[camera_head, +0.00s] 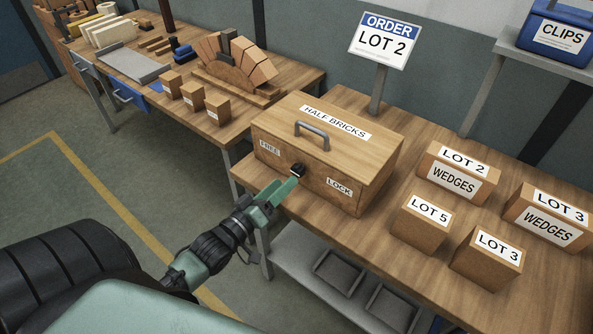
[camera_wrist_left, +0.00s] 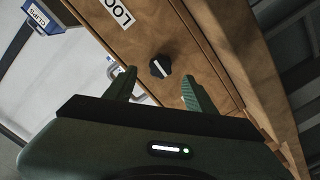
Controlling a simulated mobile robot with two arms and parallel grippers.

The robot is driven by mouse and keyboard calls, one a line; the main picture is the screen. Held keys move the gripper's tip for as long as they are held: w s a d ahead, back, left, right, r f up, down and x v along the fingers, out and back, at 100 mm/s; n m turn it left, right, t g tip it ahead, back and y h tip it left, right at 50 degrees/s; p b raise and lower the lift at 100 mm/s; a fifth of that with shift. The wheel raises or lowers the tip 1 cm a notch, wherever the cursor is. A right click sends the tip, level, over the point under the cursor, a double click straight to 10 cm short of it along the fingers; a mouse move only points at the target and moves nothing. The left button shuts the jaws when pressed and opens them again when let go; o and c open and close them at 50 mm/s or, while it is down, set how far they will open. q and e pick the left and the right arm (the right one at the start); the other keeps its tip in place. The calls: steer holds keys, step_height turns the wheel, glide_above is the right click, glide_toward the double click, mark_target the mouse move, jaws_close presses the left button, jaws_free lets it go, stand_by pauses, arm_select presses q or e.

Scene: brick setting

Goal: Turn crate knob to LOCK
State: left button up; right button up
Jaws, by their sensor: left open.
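The wooden crate (camera_head: 375,150) labelled HALF BRICKS stands shut on the workbench, with a grey handle (camera_head: 312,136) on its lid. Its front bears a FREE label (camera_head: 270,149) at left and a LOCK label (camera_head: 339,188) at right. Between them is a black knob (camera_head: 298,170). In the left wrist view the knob (camera_wrist_left: 160,67) shows a white pointer line; I cannot tell surely which label it points to. My left gripper (camera_head: 290,184) is open just before the knob. In the left wrist view its fingers (camera_wrist_left: 159,84) stand either side of the knob, apart from it. My right gripper is out of view.
Boxes labelled LOT 2 WEDGES (camera_head: 457,177), LOT 3 WEDGES (camera_head: 549,215), LOT 5 (camera_head: 422,222) and LOT 3 (camera_head: 487,258) stand right of the crate. An ORDER LOT 2 sign (camera_head: 384,41) stands behind. Grey trays (camera_head: 338,272) lie on the shelf below.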

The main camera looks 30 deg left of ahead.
mark_target(295, 173)
arm_select(q)
steer(key=w, duration=0.5)
steer(key=shift+w+d+p, duration=0.2)
steer(key=shift+p, duration=0.15)
steer(key=shift+f, duration=0.1)
jaws_close()
